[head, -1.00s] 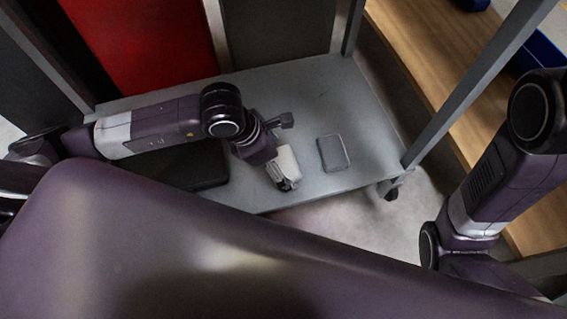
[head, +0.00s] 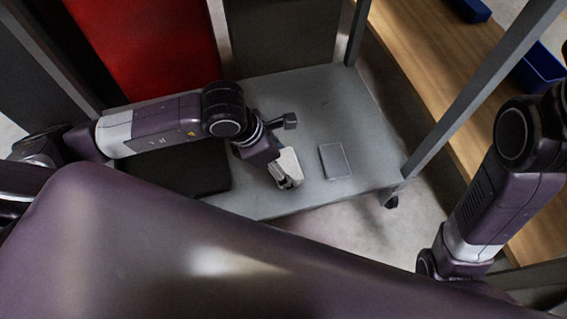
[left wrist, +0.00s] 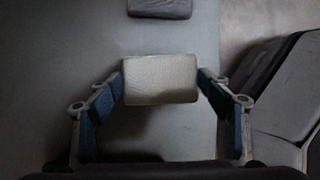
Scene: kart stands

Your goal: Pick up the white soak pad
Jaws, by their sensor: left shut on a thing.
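The white soak pad (head: 289,161) is a small pale block over the grey lower shelf of the stand in the head view. My left gripper (head: 284,171) is shut on it. In the left wrist view the pad (left wrist: 160,80) sits between the two fingertips of my left gripper (left wrist: 161,84), which touch its left and right sides. I cannot tell whether the pad touches the shelf. My right arm shows at the right of the head view, but its gripper is out of frame.
A flat grey pad (head: 335,161) lies on the shelf (head: 315,100) just right of the white pad. A black flat thing (head: 190,170) lies to the left. A grey post (head: 480,90) rises at the shelf's right corner. Blue bins (head: 542,68) stand on a wooden bench (head: 425,45).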

